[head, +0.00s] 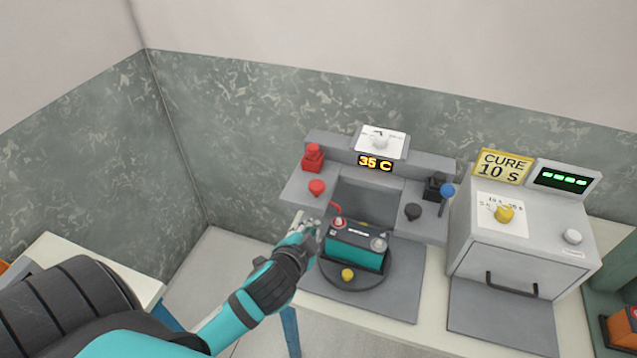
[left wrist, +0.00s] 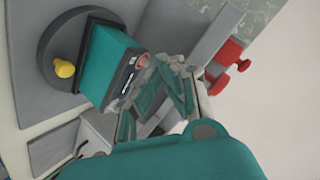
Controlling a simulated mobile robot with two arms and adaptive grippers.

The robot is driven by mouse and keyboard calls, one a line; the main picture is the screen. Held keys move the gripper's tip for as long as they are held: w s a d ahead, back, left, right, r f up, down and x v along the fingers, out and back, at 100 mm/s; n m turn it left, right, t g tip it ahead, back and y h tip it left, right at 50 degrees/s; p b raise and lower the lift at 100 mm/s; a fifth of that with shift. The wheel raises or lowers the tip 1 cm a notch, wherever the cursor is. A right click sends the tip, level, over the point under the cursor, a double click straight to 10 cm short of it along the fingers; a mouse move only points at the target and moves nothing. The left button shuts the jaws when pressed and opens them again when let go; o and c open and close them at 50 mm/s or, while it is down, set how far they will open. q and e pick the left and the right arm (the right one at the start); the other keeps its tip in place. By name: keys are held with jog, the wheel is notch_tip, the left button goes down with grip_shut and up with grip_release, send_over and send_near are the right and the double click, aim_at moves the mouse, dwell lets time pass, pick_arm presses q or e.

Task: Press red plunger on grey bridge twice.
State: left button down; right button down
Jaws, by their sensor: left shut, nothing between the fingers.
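The grey bridge (head: 425,165) stands at the back of the table. A red knob-shaped plunger (head: 317,187) is on its left part, in front of a red block (head: 313,157). Red parts on the bridge also show at the upper right of the left wrist view (left wrist: 228,54). My left gripper (head: 311,232) is shut and empty, in front of and below the red plunger, apart from it. It is close to the left end of the teal battery (head: 352,252); I cannot tell whether they touch. My right gripper is in neither view.
The battery sits on a dark round plate (head: 347,283) with a yellow knob (head: 347,274). The bridge also bears a black knob (head: 413,212), a blue-topped lever (head: 447,190) and a "35 C" display (head: 375,163). A grey "CURE 10 S" box (head: 520,255) stands at right.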

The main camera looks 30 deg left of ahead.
pick_arm(q)
jog(key=w+d+r+m+t+h, duration=0.2)
jog(key=w+r+m+t, duration=0.15)
jog(key=r, duration=0.55)
jog(key=w+d+r+m+t+h, duration=0.25)
jog(key=r+m+t, duration=0.25)
jog(key=r, duration=0.5)
jog(key=s+d+r+m+g+h, duration=0.1)
jog(key=d+r+m+g+h, duration=0.3)
jog(key=m+h, duration=0.5)
jog(key=s+d+r+m+g+h, duration=0.15)
jog(key=d+r+m+h, duration=0.35)
jog(key=m, duration=0.9)
notch_tip(320, 180, down, 8)
jog(key=w+a+m+g+y, duration=0.2)
jog(key=m+g+y, duration=0.35)
jog(key=m, duration=0.35)
jog(key=w+a+y, duration=0.2)
jog(key=a+y, duration=0.6)
jog(key=a, duration=0.6)
jog(key=shift+w+a+f+m, duration=0.2)
jog(key=shift+a+m, duration=0.05)
jog(key=shift+m, duration=0.1)
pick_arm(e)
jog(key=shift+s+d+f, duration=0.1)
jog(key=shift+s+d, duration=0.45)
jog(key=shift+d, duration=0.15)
